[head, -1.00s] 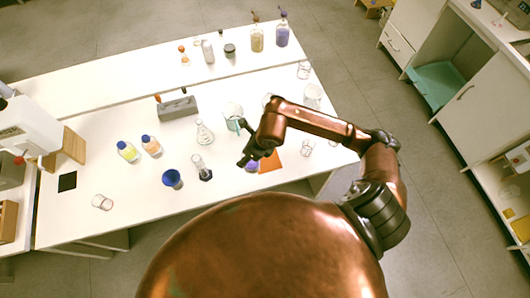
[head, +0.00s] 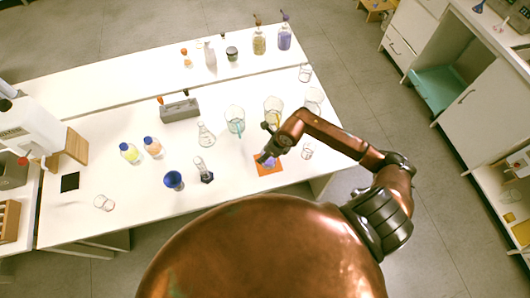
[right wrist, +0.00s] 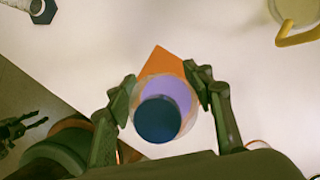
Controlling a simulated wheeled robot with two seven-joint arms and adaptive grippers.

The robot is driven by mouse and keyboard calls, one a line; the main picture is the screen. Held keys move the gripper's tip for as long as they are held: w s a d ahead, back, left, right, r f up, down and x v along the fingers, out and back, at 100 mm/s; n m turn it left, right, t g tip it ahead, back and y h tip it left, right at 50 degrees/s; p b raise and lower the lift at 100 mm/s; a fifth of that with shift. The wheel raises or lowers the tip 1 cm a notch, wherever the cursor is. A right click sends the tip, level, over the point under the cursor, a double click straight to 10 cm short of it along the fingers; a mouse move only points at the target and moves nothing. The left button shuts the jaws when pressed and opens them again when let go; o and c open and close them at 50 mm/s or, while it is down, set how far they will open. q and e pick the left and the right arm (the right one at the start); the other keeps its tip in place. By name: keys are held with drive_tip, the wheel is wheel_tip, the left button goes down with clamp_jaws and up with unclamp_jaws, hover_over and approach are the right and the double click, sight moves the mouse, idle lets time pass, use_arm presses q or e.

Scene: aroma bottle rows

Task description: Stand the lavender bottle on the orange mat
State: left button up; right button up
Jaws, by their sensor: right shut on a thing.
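The lavender bottle (right wrist: 178,92) has a dark blue cap and sits between the fingers of my right gripper (right wrist: 167,100), which is shut on it. In the head view the right gripper (head: 267,158) is over the orange mat (head: 268,170), and only a bit of purple bottle shows there. The orange mat (right wrist: 157,61) shows behind the bottle in the right wrist view. I cannot tell whether the bottle's base touches it. A dark claw, apparently my left gripper (right wrist: 22,127), shows at the left of the wrist view; its state is unclear.
Glass beakers (head: 235,118) with stirring rods stand behind the mat, and a small beaker (head: 308,151) is to its right. A cylinder (head: 201,168) and blue cup (head: 173,180) are to the left. Yellow (head: 129,153) and orange (head: 152,147) bottles stand farther left.

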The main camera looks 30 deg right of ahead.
drive_tip(key=o, duration=1.4)
drive_tip(key=shift+o, duration=0.2)
drive_tip(key=v, duration=1.2)
drive_tip(key=shift+a, duration=0.1)
